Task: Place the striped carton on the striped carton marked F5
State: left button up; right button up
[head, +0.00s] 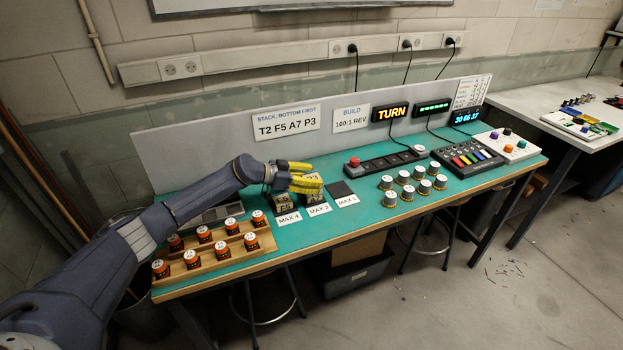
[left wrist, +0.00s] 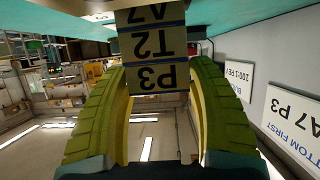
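In the left wrist view, seen upside down, a stack of dark cartons with tan labels shows P3 (left wrist: 158,79) on top, T2 (left wrist: 153,43) under it and A7 (left wrist: 149,13) lowest. My left gripper (head: 303,176) has yellow fingers, which in the left wrist view (left wrist: 159,68) lie on both sides of P3; whether they press on it is unclear. In the head view the fingers partly hide this stack (head: 316,199). Left of it, behind the MAX 4 label, stand cartons marked F5 (head: 284,200). My right gripper is not in view.
A dark empty pad (head: 340,188) lies behind the MAX 1 label (head: 347,200). A wooden rack (head: 220,262) of orange cans is at left. Several pale-topped cans (head: 407,192) and a switch strip (head: 386,162) are at right. A sign (head: 286,122) reads T2 F5 A7 P3.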

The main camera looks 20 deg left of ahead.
pick_arm(q)
jog(key=shift+o, duration=1)
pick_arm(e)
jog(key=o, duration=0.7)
pick_arm(q)
jog(key=v, duration=1.7)
jog(key=shift+a, duration=0.25)
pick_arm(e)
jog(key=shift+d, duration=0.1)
